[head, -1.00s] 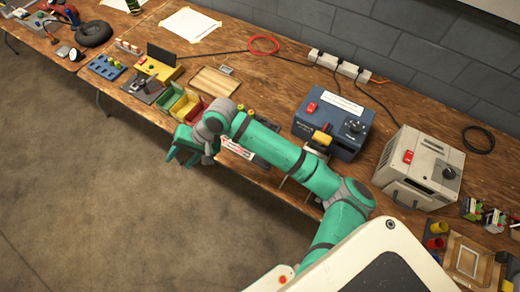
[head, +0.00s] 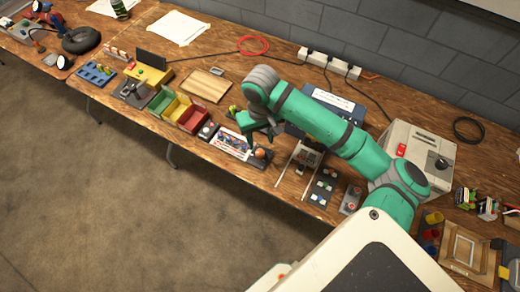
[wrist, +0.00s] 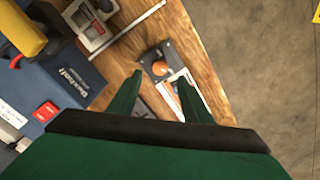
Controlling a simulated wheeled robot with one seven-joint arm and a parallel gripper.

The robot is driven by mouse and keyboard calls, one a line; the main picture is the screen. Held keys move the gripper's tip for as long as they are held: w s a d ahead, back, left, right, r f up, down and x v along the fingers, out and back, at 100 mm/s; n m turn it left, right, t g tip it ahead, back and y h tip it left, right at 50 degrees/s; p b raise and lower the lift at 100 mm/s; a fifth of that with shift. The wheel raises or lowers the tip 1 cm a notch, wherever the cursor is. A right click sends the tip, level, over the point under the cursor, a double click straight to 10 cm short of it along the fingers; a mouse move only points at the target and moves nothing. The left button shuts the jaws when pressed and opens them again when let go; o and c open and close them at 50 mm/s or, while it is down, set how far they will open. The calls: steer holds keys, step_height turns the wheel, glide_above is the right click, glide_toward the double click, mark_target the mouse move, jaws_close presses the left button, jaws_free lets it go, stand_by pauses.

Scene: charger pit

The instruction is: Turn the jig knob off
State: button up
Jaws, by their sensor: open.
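A dark jig with a printed red-and-white card (head: 232,143) lies near the bench's front edge. An orange round knob (head: 260,153) sits at its right end, apparently the jig knob. The knob also shows in the wrist view (wrist: 160,68), just ahead of and between my fingertips. Its on or off setting is too small to read. My green gripper (head: 262,128) is open and empty, above the bench just behind the knob. Its two fingers (wrist: 159,82) point at the jig, apart from it as far as I can tell.
A blue charger box (wrist: 50,85) with a red switch and yellow handle stands close by, partly hidden behind my arm in the head view. A white box (head: 413,155) stands to the right. Coloured bins (head: 193,119) are left of the jig. A small tool holder (head: 308,157) lies right.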

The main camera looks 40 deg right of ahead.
mark_target(261, 153)
step_height(261, 153, down, 8)
steer(key=shift+r, duration=0.15)
stand_by(0.3)
steer(key=c, duration=1.1)
